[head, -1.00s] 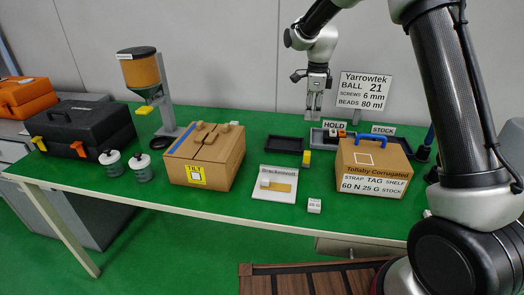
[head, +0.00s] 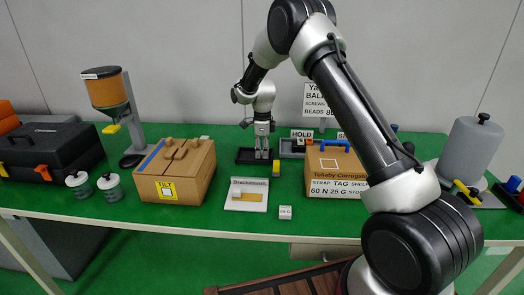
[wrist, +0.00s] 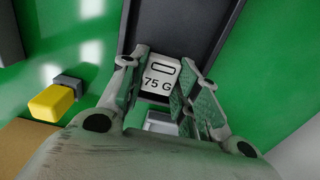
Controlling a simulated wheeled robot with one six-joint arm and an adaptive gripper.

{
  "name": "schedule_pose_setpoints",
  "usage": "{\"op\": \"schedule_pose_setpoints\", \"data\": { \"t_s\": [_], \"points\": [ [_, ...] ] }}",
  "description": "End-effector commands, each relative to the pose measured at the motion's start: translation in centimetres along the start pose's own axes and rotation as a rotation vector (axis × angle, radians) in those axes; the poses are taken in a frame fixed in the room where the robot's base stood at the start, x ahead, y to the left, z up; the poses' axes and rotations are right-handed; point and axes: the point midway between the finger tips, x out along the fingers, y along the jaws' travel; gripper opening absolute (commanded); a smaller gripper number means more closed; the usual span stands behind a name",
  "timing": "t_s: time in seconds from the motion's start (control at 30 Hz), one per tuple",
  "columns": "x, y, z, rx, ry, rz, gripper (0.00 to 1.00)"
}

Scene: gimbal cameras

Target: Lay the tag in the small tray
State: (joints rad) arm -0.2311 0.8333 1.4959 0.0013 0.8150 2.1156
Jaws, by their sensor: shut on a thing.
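The tag is a small white piece marked "75 G" with a dark slot (wrist: 160,76), seen in the wrist view between my fingertips. My gripper (wrist: 165,75) is shut on it. In the head view my gripper (head: 262,154) points straight down over the small black tray (head: 243,156). The tray also fills the background behind the tag in the wrist view (wrist: 180,18). The tag is too small to make out in the head view. I cannot tell whether it touches the tray floor.
A yellow-topped block (head: 276,168) stands close at the tray's front right. The HOLD tray (head: 287,147) is just right. A cardboard box (head: 320,181) stands front right, another box (head: 190,180) left. A white board (head: 233,202) and a small white block (head: 285,212) lie in front.

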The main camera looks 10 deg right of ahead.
Motion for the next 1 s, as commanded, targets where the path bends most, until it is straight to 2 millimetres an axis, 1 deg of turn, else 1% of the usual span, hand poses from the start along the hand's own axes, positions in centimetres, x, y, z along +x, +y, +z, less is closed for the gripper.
{"op": "schedule_pose_setpoints", "data": {
  "t_s": [0.2,0.33,0.37,0.4,0.73,0.87,1.0],
  "points": [
    [0.0,-0.1,0.0,0.000,-0.001,-0.002,0.15],
    [0.3,0.0,0.0,0.000,0.000,-0.001,0.15],
    [0.3,0.0,0.0,0.000,-0.001,-0.001,0.35],
    [0.3,0.0,0.0,0.000,-0.001,-0.001,0.40],
    [0.1,-0.1,0.0,0.000,-0.001,-0.002,0.40],
    [-1.2,-0.1,0.1,0.000,-0.002,-0.003,0.40],
    [-4.2,-0.1,0.1,0.000,-0.003,-0.006,0.40]
  ]
}}
